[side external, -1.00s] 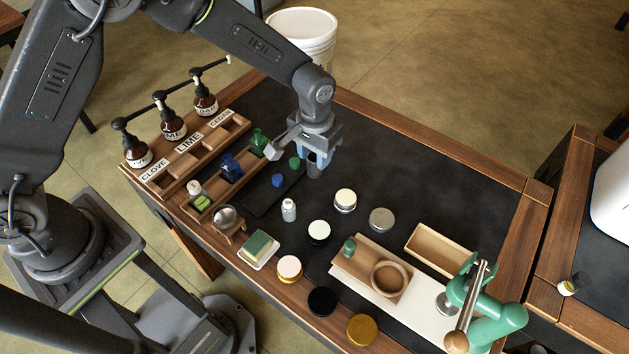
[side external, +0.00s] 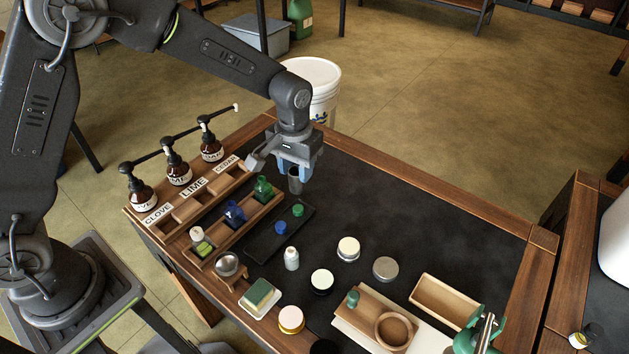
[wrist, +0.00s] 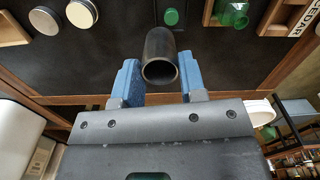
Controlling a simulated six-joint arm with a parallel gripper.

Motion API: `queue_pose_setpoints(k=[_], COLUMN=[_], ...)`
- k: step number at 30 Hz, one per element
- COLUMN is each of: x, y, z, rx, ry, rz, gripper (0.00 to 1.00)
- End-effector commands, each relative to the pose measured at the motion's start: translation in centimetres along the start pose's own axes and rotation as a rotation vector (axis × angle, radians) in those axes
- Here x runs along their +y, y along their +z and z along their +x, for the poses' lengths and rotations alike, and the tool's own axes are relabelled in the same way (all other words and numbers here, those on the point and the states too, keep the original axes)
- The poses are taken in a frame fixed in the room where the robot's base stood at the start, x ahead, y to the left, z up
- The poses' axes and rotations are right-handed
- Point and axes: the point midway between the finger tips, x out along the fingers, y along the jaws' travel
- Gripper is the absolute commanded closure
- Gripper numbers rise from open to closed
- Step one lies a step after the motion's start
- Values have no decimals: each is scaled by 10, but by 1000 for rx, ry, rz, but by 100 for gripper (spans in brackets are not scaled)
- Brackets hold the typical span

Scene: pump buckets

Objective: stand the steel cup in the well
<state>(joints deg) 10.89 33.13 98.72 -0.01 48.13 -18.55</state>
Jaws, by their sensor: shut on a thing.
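The steel cup (side external: 295,185) is a dark grey open cylinder held between the blue fingers of my gripper (side external: 292,172). The cup appears above the far part of the black table mat. In the wrist view the cup (wrist: 160,58) sits between my gripper's fingers (wrist: 159,76), with its round open end towards the camera. The well (side external: 394,331) looks to be the round, ringed recess in a wooden block at the front right, well away from the cup. The recess looks empty.
A green-knobbed piece (side external: 353,299) stands on the block beside the well. An open wooden tray (side external: 445,299) lies to its right. Several round lids and a small white bottle (side external: 291,258) lie between. Pump bottles (side external: 176,168) and wooden racks line the left.

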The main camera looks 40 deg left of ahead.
Motion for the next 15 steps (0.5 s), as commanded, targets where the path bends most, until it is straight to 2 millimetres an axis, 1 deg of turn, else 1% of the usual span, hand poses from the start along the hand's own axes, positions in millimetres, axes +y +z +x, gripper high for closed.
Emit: queue_pose_setpoints(k=[1,2,5,6,8,9,12,15], x=[-18,-28,-67,-84,-112,-130,-171,-202], y=[-2,-2,-2,-1,3,7,19,32], z=[-1,0,-1,-1,-1,-1,-1,0], rx=[0,-1,0,0,0,0,0,0], ry=[0,-1,0,0,0,0,0,0], rz=[-40,-62,-153,-195,-262,-308,-414,-501], gripper=[83,83,83,83,83,83,83,83])
